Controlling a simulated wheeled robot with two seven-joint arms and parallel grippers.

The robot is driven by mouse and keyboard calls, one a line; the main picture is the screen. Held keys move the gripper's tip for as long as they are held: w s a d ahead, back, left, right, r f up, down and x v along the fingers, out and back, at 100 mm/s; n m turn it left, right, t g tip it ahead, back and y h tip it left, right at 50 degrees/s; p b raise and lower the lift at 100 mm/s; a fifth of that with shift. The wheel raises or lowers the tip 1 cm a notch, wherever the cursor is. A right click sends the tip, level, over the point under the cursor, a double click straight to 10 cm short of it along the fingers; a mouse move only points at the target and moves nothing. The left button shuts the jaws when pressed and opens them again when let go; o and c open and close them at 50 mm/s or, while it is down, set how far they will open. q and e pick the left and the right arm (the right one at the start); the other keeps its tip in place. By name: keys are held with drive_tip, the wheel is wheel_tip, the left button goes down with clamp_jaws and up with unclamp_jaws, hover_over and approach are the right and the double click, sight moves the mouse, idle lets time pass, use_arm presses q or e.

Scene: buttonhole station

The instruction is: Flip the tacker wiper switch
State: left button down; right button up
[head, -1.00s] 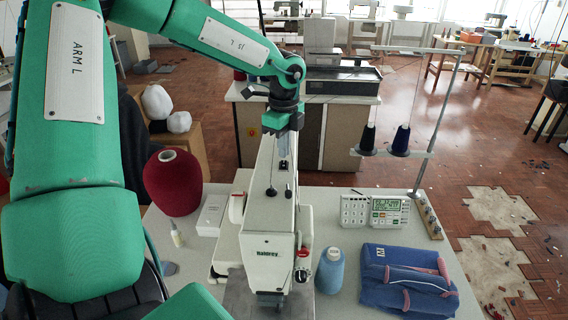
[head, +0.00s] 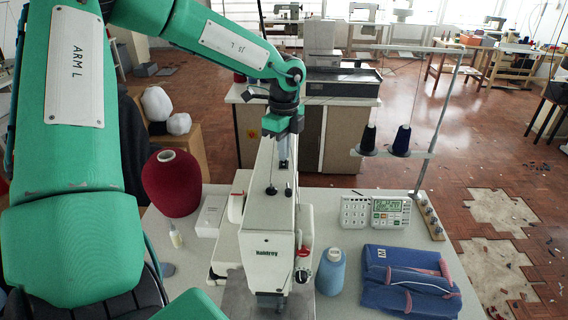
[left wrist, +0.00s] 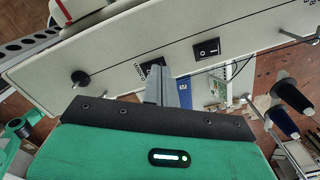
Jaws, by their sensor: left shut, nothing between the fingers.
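The white tacker machine (head: 269,225) stands on the table, its head facing me. In the left wrist view its panel (left wrist: 110,55) carries two dark switches. One rocker switch (left wrist: 207,48) shows clear of the fingers; the other switch (left wrist: 152,68) is partly hidden behind my fingertips, with a label beside it that I cannot fully read. I cannot tell from the lettering which is the wiper switch. My left gripper (head: 284,160) points down at the top of the machine, shut and empty. Its fingers (left wrist: 163,78) are at the partly hidden switch; contact is unclear. My right gripper is not in view.
A red thread cone (head: 172,185) and white box (head: 211,215) stand left of the machine. A thread stand (head: 440,120) rises at the right edge.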

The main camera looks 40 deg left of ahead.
use_arm(q)
drive_tip(key=shift+f+b, duration=0.35)
drive_tip(key=shift+b, duration=0.05)
drive_tip(key=shift+w+r, duration=0.1)
drive_tip(key=shift+r, duration=0.6)
drive_tip(key=shift+r+p, duration=0.7)
drive_tip(key=shift+r, duration=2.15)
